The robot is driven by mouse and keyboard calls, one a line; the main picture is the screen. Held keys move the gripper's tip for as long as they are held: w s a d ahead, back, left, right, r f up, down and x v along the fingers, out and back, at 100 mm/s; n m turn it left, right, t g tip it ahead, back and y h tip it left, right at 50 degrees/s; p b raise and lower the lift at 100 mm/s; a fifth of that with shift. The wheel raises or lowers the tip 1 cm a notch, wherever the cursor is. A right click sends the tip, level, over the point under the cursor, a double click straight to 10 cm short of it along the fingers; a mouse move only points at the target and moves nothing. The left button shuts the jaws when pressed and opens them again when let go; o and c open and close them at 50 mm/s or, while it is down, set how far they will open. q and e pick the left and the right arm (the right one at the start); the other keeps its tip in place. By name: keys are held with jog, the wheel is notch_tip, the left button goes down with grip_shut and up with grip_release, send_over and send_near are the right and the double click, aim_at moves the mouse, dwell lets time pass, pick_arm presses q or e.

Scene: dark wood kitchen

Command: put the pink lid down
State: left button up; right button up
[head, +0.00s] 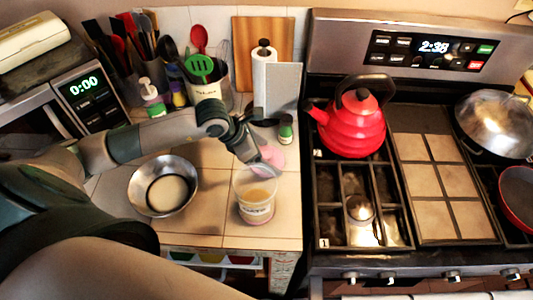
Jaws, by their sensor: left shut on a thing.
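The pink lid (270,156) is at the fingertips of my left gripper (257,162), over the tiled counter behind the clear tub. My left gripper is shut on the lid; its fingers partly hide it. I cannot tell whether the lid touches the counter. The clear tub (257,208), with pale contents and a printed label, stands upright and open just in front of the gripper. My right gripper is not in view.
A metal bowl (142,190) stands left of the tub. A small green-capped jar (286,131), paper towel roll (263,75) and utensil holder (210,90) stand behind. The stove with a red kettle (352,127) is right. Counter between bowl and tub is clear.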

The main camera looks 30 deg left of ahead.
pick_arm(q)
jog(key=o, duration=0.7)
jog(key=shift+o, duration=0.2)
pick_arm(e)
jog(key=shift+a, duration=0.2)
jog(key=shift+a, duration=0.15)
pick_arm(q)
jog(key=shift+r, duration=0.1)
jog(key=b+v, duration=0.3)
jog(key=v, duration=0.9)
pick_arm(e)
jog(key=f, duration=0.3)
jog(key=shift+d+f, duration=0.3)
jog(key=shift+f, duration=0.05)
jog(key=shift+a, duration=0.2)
